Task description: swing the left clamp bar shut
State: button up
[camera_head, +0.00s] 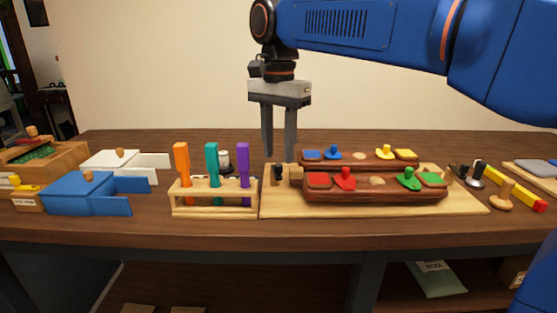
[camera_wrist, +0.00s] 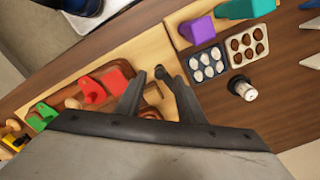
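The fixture is a pale wooden board (camera_head: 380,208) carrying two dark brown saddle-like pieces with coloured blocks and knobs. At its left end stand a small black knob (camera_head: 277,171) and a wooden block (camera_head: 296,173), which seem to belong to the left clamp; the bar itself is hard to make out. My gripper (camera_head: 278,156) points down above this end, fingers apart. In the wrist view the black knob (camera_wrist: 161,73) shows close to my open fingertips (camera_wrist: 158,76). I cannot tell whether they touch it. Nothing is visibly held.
A rack (camera_head: 214,208) with orange, teal and purple handles stands just left of the board. Blue (camera_head: 84,190) and white boxes are farther left. The front table strip is clear.

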aim_at(279, 165)
jog(key=shift+f, duration=1.7)
jog(key=shift+c, duration=0.7)
grip_shut()
